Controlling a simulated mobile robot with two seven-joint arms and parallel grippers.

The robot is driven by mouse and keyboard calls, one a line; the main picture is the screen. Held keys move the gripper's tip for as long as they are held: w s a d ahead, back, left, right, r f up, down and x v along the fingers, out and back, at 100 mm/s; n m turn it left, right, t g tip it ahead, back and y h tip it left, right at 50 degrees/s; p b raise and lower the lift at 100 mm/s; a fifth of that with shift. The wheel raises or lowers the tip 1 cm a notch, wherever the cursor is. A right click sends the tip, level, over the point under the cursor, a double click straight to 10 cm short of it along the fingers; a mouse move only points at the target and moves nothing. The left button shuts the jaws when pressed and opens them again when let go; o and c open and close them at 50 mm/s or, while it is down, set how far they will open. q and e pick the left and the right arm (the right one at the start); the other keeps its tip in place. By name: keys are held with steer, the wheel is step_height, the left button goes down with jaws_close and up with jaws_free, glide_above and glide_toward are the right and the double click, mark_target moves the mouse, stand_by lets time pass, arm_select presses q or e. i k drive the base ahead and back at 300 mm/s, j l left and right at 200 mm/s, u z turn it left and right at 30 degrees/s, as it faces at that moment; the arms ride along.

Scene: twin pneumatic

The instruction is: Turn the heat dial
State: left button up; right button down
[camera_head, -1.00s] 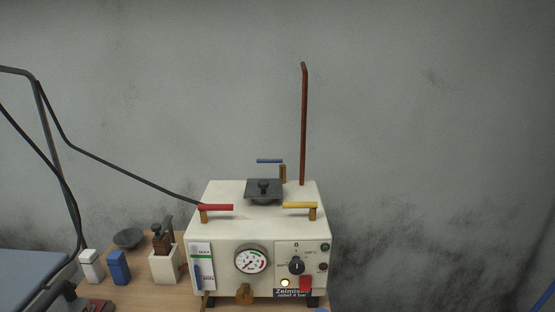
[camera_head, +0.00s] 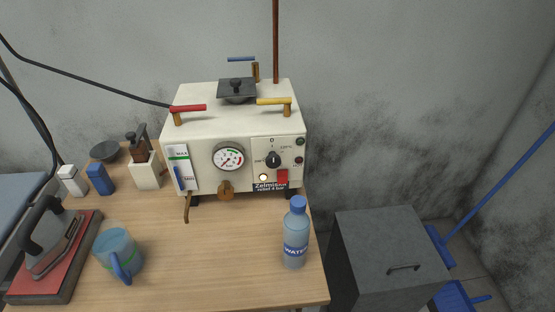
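The heat dial (camera_head: 273,159) is a black round knob on the front panel of a white steam machine (camera_head: 205,128), right of the round pressure gauge (camera_head: 228,156). Its pointer mark looks close to upright, but the small labels around it are hard to read. A red switch (camera_head: 282,178) sits just below and right of the dial, and a small lit lamp (camera_head: 263,178) sits below and left of it. Neither of my grippers shows in the head view.
A water bottle (camera_head: 296,232) stands on the wooden table (camera_head: 220,270) in front of the machine's right side. A blue mug (camera_head: 118,252) and an iron on a red pad (camera_head: 75,262) are at left. A grey cabinet (camera_head: 385,235) stands right of the table.

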mark_target(273, 161)
steer(key=u, duration=0.95)
steer(key=j+u, duration=0.15)
steer(key=u, duration=0.2)
steer(key=i+j+u, duration=0.1)
steer(key=u, duration=0.25)
steer(key=i+j+u, duration=0.1)
steer(key=u, duration=0.25)
steer(key=i+j, duration=0.6)
